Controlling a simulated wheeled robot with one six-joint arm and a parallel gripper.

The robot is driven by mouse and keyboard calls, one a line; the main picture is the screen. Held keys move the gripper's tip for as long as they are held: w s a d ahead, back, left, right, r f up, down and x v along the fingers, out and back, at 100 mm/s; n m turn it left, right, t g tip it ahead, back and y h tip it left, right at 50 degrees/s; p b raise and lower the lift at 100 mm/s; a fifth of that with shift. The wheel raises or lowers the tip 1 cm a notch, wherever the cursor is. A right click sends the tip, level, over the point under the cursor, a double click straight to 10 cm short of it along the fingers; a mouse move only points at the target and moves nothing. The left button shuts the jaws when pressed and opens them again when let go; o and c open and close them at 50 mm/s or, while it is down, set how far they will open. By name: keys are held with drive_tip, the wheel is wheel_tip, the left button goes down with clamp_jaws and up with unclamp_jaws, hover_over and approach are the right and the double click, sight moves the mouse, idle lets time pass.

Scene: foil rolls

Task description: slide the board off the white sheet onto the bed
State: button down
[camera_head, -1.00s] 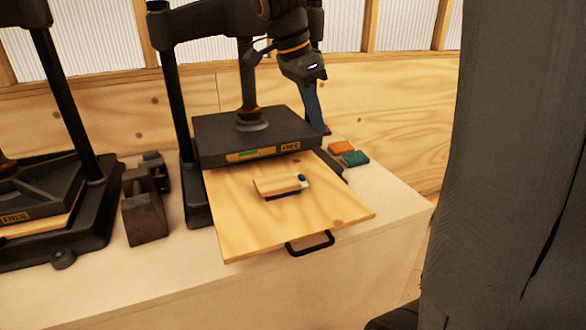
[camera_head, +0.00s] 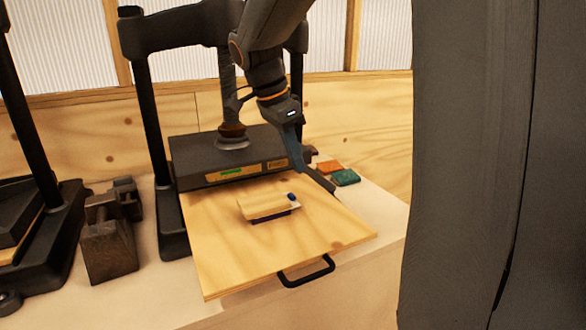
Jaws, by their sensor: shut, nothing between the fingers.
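A small tan wooden board (camera_head: 262,205) lies near the middle of a pulled-out wooden bed (camera_head: 225,262) with a black front handle (camera_head: 307,272). A dark blue edge shows under the board's front. A small white patch with a blue spot (camera_head: 292,197) is at its right end; I cannot tell whether this is the white sheet. My gripper (camera_head: 331,187) is shut and empty, pointing down at the bed's right edge, to the right of the board and apart from it. I cannot tell whether its tip touches anything.
A black press plate (camera_head: 225,158) hangs over the bed's back, between dark posts. An orange block (camera_head: 328,166) and a green block (camera_head: 346,178) lie on the table behind my gripper. A dark metal block (camera_head: 108,250) stands left. A grey surface (camera_head: 460,170) fills the right side.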

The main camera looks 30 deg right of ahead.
sight(272, 201)
drive_tip(key=p+x, duration=0.1)
drive_tip(key=x, duration=0.7)
drive_tip(key=shift+s+d, duration=0.1)
drive_tip(key=shift+s, duration=0.05)
drive_tip(key=a+p, duration=0.1)
drive_tip(key=a, duration=0.1)
drive_tip(key=shift+a, duration=0.3)
drive_tip(key=shift+a+p, duration=0.45)
drive_tip(key=shift+a, duration=0.3)
